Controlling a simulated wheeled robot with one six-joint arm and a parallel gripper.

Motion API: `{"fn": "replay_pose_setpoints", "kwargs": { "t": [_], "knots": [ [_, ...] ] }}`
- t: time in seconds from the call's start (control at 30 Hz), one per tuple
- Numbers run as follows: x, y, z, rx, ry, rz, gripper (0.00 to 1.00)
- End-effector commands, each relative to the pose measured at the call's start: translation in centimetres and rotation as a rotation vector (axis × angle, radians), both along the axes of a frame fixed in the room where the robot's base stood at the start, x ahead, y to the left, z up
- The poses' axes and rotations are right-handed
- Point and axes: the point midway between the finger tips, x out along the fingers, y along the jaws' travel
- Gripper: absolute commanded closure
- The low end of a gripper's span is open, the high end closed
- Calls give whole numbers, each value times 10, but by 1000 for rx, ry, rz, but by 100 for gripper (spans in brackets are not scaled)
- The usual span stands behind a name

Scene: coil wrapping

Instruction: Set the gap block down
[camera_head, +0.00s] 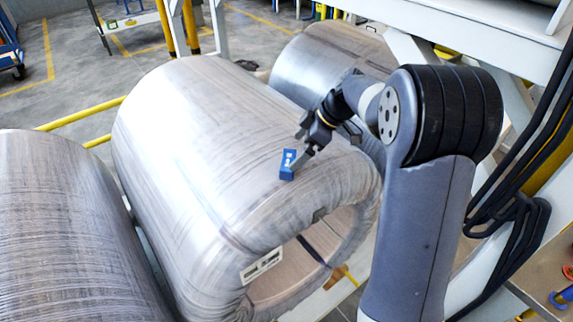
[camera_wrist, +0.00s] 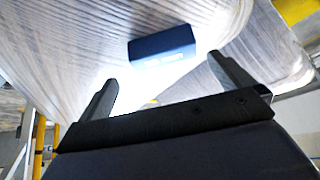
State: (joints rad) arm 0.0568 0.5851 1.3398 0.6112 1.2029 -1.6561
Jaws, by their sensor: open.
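The gap block (camera_head: 288,164) is a small blue block with white marking on one face. It rests on the top of the wrapped middle coil (camera_head: 185,130), near the coil's front end. In the wrist view the block (camera_wrist: 163,46) shows dark, just beyond my fingertips and between their lines, against the coil's surface. My gripper (camera_head: 297,162) is open right beside the block. In the wrist view its two fingers (camera_wrist: 162,70) stand wide apart with nothing between them, and gaps show on both sides of the block.
Another wrapped coil (camera_head: 75,230) lies close on the left, and a further coil (camera_head: 325,62) stands behind on the right. A white label (camera_head: 261,266) is on the middle coil's end by its open bore. Black cables (camera_head: 530,180) hang at the right.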

Motion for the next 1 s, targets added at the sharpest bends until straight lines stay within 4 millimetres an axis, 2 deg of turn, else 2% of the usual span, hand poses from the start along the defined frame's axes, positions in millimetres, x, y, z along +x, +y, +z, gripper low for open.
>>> {"fn": "replay_pose_setpoints", "kwargs": {
  "t": [0.17, 0.43, 0.73, 1.0],
  "knots": [
    [-1, 8, -11, 0, 3, 2, 0],
    [0, 29, -43, -1, 1, 2, 0],
    [0, 31, -48, 0, -2, 1, 0],
    [1, 31, -48, 0, -1, 0, 21]
  ]
}}
